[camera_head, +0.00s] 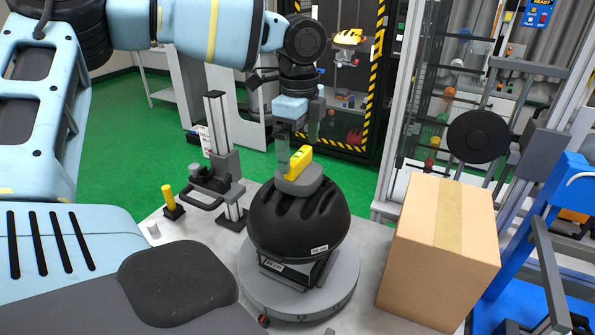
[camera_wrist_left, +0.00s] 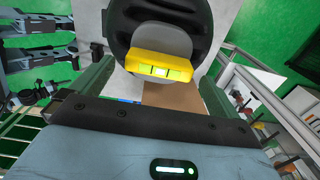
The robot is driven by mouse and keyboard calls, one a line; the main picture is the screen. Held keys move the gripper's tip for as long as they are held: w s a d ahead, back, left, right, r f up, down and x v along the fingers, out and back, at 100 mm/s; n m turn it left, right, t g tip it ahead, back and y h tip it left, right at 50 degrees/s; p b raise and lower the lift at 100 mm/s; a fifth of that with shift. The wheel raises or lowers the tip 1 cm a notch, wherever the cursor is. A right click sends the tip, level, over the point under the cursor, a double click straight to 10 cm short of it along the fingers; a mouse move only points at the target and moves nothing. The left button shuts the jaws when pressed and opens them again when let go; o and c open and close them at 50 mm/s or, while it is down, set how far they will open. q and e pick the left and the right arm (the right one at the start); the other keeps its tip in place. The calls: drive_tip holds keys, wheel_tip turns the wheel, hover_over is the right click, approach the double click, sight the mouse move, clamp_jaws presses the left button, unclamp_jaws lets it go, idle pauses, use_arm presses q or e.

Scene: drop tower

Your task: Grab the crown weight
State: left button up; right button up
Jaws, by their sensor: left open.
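The crown weight (camera_head: 299,183) looks like a grey rounded block with a yellow spirit-level bar (camera_head: 301,159) on it. It sits on top of a black helmet (camera_head: 299,222) in the head view. My left gripper (camera_head: 298,150) points down just above it, open, with a finger on either side of the yellow bar. In the left wrist view, the yellow bar (camera_wrist_left: 158,66) and grey block (camera_wrist_left: 163,42) lie beyond my spread fingers (camera_wrist_left: 155,95), with nothing visibly held. Whether a finger touches the weight I cannot tell. My right gripper is not in view.
The helmet stands on a grey round base (camera_head: 297,287) on a light table. A cardboard box (camera_head: 441,250) stands close on the right. A metal stand with a handle (camera_head: 217,170) and a small yellow post (camera_head: 172,203) stand at the left. A tower frame rises behind the box.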

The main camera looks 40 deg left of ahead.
sight(299, 154)
use_arm(q)
drive_tip(key=shift+f, duration=1.65)
drive_tip(key=shift+r, duration=0.15)
drive_tip(key=c, duration=1.6)
drive_tip(key=shift+w+a+r, duration=0.1)
drive_tip(key=shift+r, duration=0.7)
wheel_tip(299, 154, up, 2)
drive_tip(key=s+d, duration=0.2)
drive_tip(key=s, duration=0.2)
drive_tip(key=s+d+r, duration=0.1)
drive_tip(key=s+d, duration=0.2)
drive_tip(key=s, duration=0.2)
drive_tip(key=s+d, duration=0.3)
drive_tip(key=s, duration=0.1)
drive_tip(key=shift+s+d+r, duration=0.15)
drive_tip(key=shift+s+d, duration=0.1)
drive_tip(key=shift+s, duration=0.15)
